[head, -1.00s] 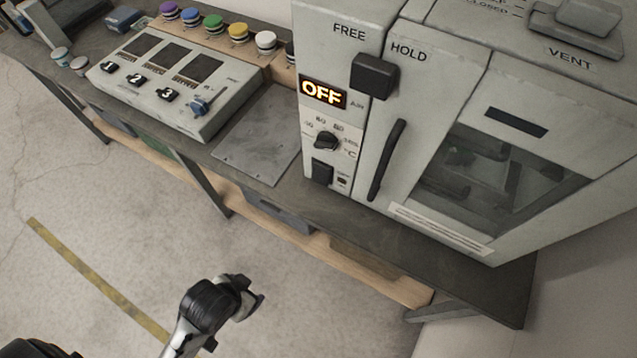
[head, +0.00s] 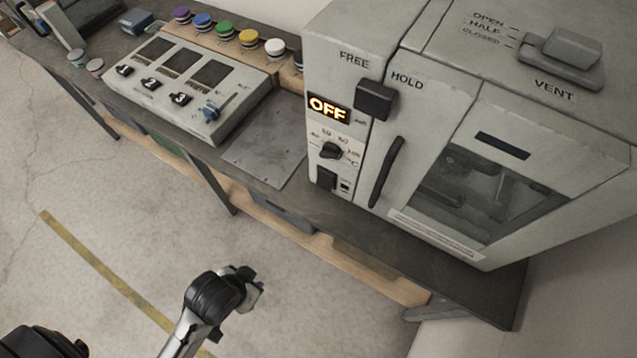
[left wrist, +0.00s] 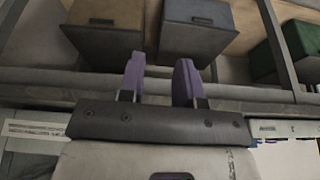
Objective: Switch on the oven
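The oven (head: 440,150) is a large pale grey cabinet on the bench's right. Its lit display (head: 328,108) reads OFF. Below are a black dial (head: 331,151) and a black rocker switch (head: 326,178). A black block (head: 375,100) sits between the FREE and HOLD labels. The oven door (head: 485,190) is shut, with a black bar handle (head: 387,172). My left gripper (head: 252,290) hangs over the floor in front of the bench, apart from the oven. In the left wrist view its purple fingers (left wrist: 160,72) are spread and empty. My right gripper is not in view.
The bench (head: 225,165) also carries a console with several switches (head: 190,85), a row of coloured buttons (head: 226,32) and a bare metal plate (head: 265,140). A vent lever (head: 565,50) tops the oven. Bins (left wrist: 195,30) sit under the bench. The floor (head: 90,210) is clear.

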